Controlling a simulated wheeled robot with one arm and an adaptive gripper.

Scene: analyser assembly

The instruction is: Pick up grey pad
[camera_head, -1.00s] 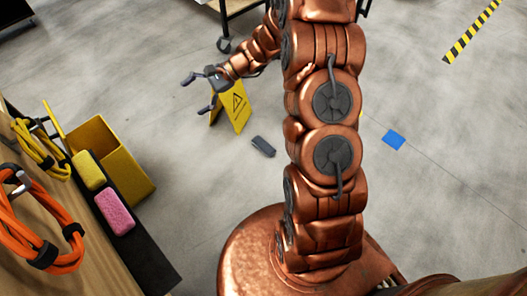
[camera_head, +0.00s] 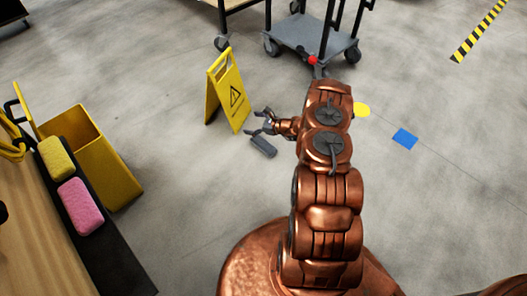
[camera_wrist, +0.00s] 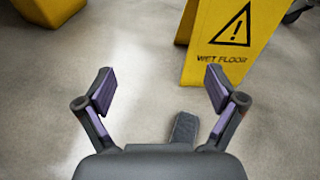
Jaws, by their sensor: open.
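The grey pad (camera_head: 263,146) is a small dark grey block lying on the floor, in front of the yellow wet floor sign in the head view. It also shows in the wrist view (camera_wrist: 184,128), low and right of centre, between the fingers, with its near end hidden behind my gripper's body. My gripper (camera_head: 261,122) is open and empty, close to the pad in the head view. In the wrist view the two fingers (camera_wrist: 160,92) are spread wide apart, and the pad appears nearer the right finger. Nothing shows between the fingertips.
The yellow wet floor sign (camera_head: 228,88) stands just beyond the pad. A yellow bin (camera_head: 92,150) and a bench with yellow (camera_head: 55,158) and pink (camera_head: 80,205) sponges are at left. A grey cart (camera_head: 314,36) stands behind. A blue square (camera_head: 405,139) lies on open floor at right.

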